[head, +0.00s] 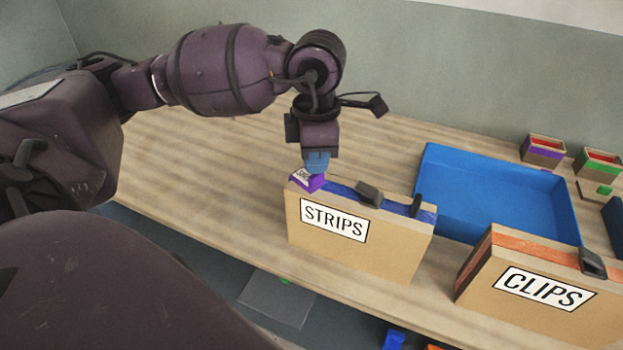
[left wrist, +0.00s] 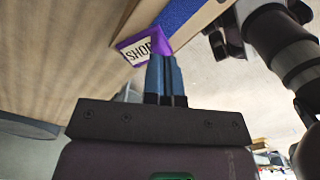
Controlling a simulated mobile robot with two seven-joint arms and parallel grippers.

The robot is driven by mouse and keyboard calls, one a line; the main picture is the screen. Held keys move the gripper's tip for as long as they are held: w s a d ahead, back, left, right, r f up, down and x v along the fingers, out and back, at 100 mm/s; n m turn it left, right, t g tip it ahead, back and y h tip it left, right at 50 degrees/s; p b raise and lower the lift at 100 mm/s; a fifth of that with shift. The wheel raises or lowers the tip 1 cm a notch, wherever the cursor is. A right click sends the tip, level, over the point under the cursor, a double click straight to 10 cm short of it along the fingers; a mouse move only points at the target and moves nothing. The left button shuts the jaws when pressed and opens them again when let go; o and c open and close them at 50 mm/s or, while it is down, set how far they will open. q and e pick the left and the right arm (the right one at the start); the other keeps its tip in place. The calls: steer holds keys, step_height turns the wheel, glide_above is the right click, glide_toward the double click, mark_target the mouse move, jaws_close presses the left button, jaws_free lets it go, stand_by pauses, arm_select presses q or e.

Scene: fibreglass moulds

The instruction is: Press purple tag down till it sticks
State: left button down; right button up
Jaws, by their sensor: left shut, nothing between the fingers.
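The purple tag (head: 309,181) sits on the top left corner of the STRIPS box (head: 380,246), with a white label on it. In the left wrist view the tag (left wrist: 146,47) shows a white label with the letters "SHO"; the rest of the word is hidden. My left gripper (head: 316,168) is shut with nothing between its blue fingers. It points down onto the tag, and its fingertips (left wrist: 165,58) appear to touch it. Whether the tag is stuck to the box cannot be told. My right gripper is not in view.
A CLIPS box (head: 480,283) stands to the right of the STRIPS box. A blue tray (head: 430,200) lies behind both. Small purple-banded (head: 541,152) and green-banded (head: 596,163) bins stand at the back right. The table at left is clear.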

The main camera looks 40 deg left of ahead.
arm_select(q)
steer(key=shift+f, duration=0.2)
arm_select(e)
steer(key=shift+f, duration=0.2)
arm_select(q)
steer(key=shift+f, duration=0.25)
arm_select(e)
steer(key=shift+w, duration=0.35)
arm_select(q)
steer(key=shift+r, duration=0.1)
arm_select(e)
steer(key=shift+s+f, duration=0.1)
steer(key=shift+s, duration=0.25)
arm_select(q)
steer(key=shift+r, duration=0.55)
steer(key=shift+r+p, duration=0.45)
steer(key=shift+r, duration=0.4)
steer(key=shift+r+p, duration=0.45)
steer(key=shift+r, duration=0.55)
steer(key=shift+r+p, duration=0.45)
steer(key=shift+r, duration=0.55)
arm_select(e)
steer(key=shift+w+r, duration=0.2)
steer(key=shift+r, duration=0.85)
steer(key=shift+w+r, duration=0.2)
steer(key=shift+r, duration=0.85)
arm_select(q)
steer(key=shift+s, duration=0.1)
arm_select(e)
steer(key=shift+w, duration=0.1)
